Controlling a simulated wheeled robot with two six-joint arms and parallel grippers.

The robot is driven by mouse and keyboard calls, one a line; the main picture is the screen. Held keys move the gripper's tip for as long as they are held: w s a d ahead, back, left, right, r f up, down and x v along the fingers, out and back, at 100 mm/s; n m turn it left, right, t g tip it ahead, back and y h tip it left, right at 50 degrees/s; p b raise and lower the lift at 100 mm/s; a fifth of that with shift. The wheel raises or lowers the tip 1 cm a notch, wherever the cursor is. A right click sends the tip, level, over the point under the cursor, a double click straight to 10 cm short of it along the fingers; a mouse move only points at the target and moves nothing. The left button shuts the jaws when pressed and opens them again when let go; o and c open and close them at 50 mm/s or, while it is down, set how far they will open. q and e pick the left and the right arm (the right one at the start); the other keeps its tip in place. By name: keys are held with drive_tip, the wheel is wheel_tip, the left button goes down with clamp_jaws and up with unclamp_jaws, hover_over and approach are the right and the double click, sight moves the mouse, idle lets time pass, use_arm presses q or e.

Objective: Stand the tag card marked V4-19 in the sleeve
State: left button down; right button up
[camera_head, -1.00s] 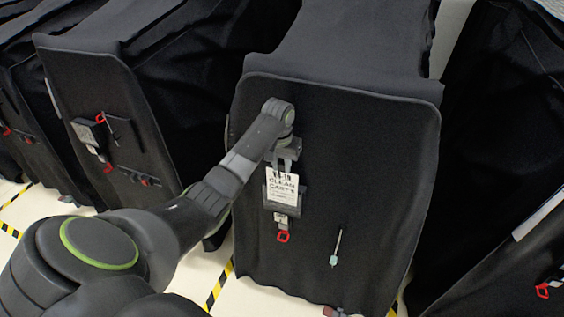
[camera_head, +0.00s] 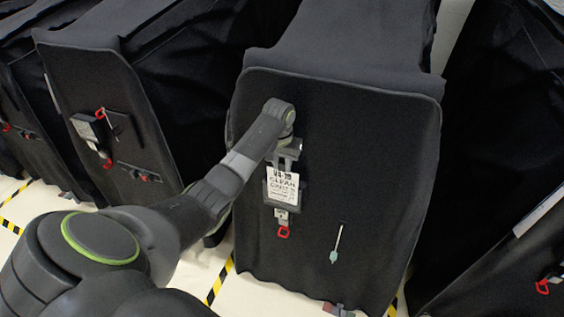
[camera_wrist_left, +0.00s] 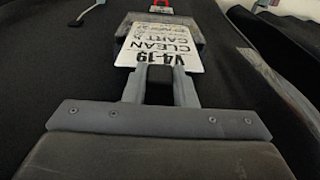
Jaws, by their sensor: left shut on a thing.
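The white tag card (camera_head: 283,187), marked V4-19 CLEAN CART, is upright against the front of the middle covered cart. It also shows in the left wrist view (camera_wrist_left: 160,45). My left gripper (camera_head: 285,158) is shut on the card's top edge; its two fingers (camera_wrist_left: 160,85) show in the left wrist view. The dark grey sleeve (camera_head: 302,195) is behind and around the card's lower part, and its edges show beside the card in the left wrist view (camera_wrist_left: 193,28). I cannot tell how deep the card sits in it. My right gripper is not in view.
A red loop (camera_head: 283,232) hangs below the sleeve. A thin stick with a pale teal end (camera_head: 335,255) hangs to its right. Other black covered carts stand on both sides; the left one (camera_head: 85,75) carries a similar holder. Yellow-black tape marks the floor.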

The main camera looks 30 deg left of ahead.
use_arm(q)
drive_tip(key=shift+f, duration=0.4)
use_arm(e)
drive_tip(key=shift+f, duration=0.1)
use_arm(q)
drive_tip(key=c, duration=1.1)
unclamp_jaws()
drive_tip(key=shift+r, duration=0.15)
